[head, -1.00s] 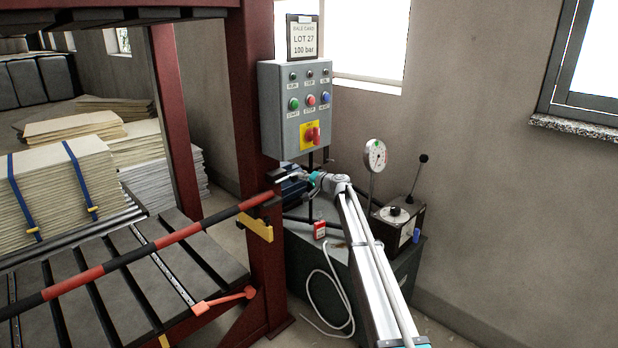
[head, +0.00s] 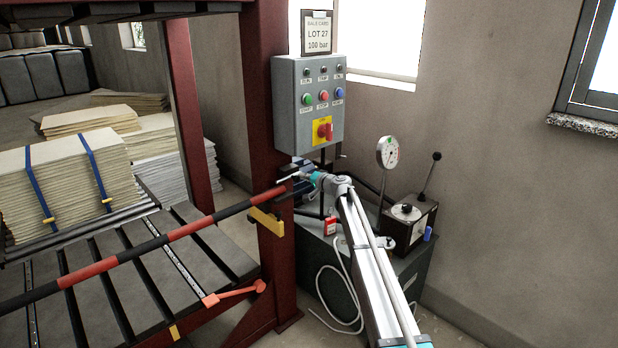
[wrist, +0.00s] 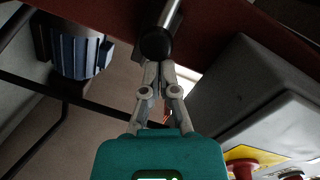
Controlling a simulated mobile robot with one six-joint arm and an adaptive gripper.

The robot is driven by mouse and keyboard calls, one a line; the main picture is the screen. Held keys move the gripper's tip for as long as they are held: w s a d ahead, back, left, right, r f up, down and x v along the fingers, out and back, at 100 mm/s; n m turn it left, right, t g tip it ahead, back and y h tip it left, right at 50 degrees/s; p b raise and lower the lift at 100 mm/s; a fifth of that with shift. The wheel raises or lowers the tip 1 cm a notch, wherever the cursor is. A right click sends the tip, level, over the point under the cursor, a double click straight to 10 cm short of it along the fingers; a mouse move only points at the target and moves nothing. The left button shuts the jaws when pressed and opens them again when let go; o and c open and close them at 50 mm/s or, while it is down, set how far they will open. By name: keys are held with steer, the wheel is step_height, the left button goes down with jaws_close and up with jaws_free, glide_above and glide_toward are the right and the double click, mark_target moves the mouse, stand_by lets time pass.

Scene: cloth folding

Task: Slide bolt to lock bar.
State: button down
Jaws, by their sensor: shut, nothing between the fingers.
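The red-and-black striped bar (head: 170,235) runs across the front of the press to the dark red post (head: 277,150). In the wrist view a metal rod with a black round end (wrist: 156,43), which looks like the bolt, sticks out from a dark red beam (wrist: 110,10). My gripper (wrist: 157,68) is shut and empty, its fingertips just at or under that black end; I cannot tell whether they touch. In the head view my gripper (head: 290,178) is beside the post, near the bar's right end. The bolt is too small there to tell how far it is slid.
A grey control box (head: 308,105) with a red switch is just above my gripper. A gauge (head: 388,152) and a black lever box (head: 408,220) stand on the cabinet (head: 330,260) at right. A blue motor (wrist: 75,48) lies left of the fingers. A yellow bracket (head: 267,220) is on the post.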

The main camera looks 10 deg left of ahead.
steer(key=shift+w+d+r, duration=0.1)
steer(key=shift+w, duration=0.05)
steer(key=s+d+r+p, duration=0.1)
steer(key=d, duration=0.4)
steer(key=s+d+r+p, duration=0.1)
steer(key=s+d, duration=0.1)
steer(key=d, duration=0.3)
steer(key=shift+s+d+r+p, duration=0.25)
steer(key=shift+d+r+p, duration=0.1)
steer(key=shift+p, duration=0.05)
steer(key=shift+a, duration=0.1)
steer(key=s+d+f+g+h+p, duration=0.2)
steer(key=s+d, duration=0.6)
steer(key=s, duration=0.8)
steer(key=s+d+f+n+g+h+p, duration=0.1)
steer(key=s+d+g+h+p, duration=0.3)
steer(key=s, duration=1.2)
steer(key=s+d+f+g+h+p, duration=0.3)
steer(key=s+d+h, duration=0.4)
steer(key=s+d, duration=0.7)
steer(key=s+p, duration=0.1)
steer(key=s, duration=0.2)
steer(key=shift+f+n+g+h, duration=0.2)
steer(key=shift+n+g+h, duration=0.1)
steer(key=shift+n+h, duration=0.1)
